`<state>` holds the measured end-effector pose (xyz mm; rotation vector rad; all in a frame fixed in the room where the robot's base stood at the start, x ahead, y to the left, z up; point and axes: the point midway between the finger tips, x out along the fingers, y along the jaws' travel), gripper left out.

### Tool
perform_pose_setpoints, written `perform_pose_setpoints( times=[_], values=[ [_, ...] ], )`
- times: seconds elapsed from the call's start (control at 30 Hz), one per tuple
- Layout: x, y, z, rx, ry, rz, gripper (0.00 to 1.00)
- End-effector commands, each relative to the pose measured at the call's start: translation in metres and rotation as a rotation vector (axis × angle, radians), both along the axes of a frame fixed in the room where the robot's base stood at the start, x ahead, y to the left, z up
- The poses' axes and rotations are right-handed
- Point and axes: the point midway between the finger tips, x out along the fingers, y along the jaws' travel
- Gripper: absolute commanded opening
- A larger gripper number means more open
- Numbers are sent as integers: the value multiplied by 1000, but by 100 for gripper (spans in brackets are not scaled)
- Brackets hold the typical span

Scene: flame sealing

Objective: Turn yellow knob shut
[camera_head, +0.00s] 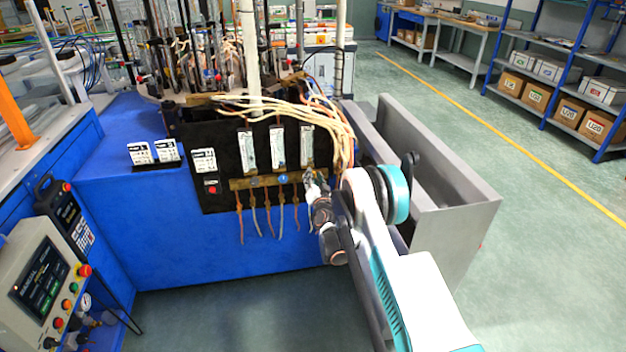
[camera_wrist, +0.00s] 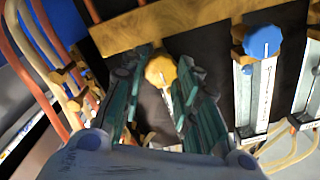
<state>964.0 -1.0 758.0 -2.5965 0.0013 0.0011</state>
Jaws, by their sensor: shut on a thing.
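The yellow knob (camera_wrist: 160,70) sits below the brass bar (camera_wrist: 165,24) in the wrist view, between the two green fingers of my gripper (camera_wrist: 162,82). My gripper is shut on it, a finger on each side. The knob's face is partly visible; its contact sides are hidden by the fingers. In the head view my gripper (camera_head: 312,182) is at the right end of the brass bar (camera_head: 240,184) on the black panel, and covers the yellow knob.
A blue knob (camera_wrist: 262,41) is right of my gripper in the wrist view, and left of it in the head view (camera_head: 283,179). Flow tubes (camera_head: 278,147) stand above the bar, with pale hoses (camera_head: 335,125) close by. A grey metal trough (camera_head: 440,165) is to the right.

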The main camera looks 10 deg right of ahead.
Motion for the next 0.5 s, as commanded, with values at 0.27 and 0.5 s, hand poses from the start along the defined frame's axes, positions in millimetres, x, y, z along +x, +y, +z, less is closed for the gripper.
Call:
perform_pose_setpoints(
  times=[0.27,0.5],
  values=[
    [0,0,-1,41,0,0,5],
    [0,0,-1,41,0,0,5]
  ],
)
